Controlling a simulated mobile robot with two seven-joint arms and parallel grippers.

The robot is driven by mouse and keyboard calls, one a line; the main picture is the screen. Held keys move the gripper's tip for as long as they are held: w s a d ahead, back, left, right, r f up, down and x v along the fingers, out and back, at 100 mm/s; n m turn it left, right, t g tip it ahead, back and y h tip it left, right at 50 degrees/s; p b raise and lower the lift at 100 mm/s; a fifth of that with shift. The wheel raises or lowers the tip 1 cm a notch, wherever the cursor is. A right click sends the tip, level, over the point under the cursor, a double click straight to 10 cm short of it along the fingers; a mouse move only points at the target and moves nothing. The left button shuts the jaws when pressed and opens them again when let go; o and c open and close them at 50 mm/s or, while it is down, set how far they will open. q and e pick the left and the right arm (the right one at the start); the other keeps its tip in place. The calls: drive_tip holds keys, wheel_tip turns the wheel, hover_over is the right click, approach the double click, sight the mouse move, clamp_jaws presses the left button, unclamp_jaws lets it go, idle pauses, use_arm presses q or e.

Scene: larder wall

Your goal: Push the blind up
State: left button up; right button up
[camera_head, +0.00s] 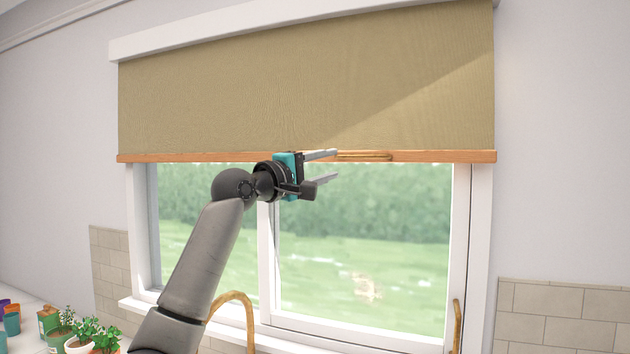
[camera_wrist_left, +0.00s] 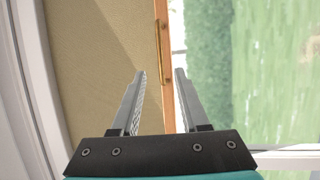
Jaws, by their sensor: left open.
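A tan roller blind (camera_head: 300,80) covers the upper part of the window in the head view. Its bottom edge is a wooden rail (camera_head: 220,157) with a brass handle (camera_head: 366,155) near its middle. My left gripper (camera_head: 328,166) is open, its fingers pointing right, at the height of the rail and just left of the handle. In the left wrist view, the blind (camera_wrist_left: 95,60), rail (camera_wrist_left: 169,75) and handle (camera_wrist_left: 162,45) show beyond the open fingers (camera_wrist_left: 160,75), with nothing between the fingertips. Whether a finger touches the rail I cannot tell. My right gripper is not in view.
Below the blind is the window glass (camera_head: 370,240) in a white frame. A curved brass tap (camera_head: 232,297) rises in front of the sill. Potted plants (camera_head: 80,332) stand at lower left.

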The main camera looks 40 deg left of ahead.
use_arm(q)
drive_tip(key=b+v, duration=0.1)
drive_tip(key=v, duration=0.2)
drive_tip(key=shift+s, duration=0.25)
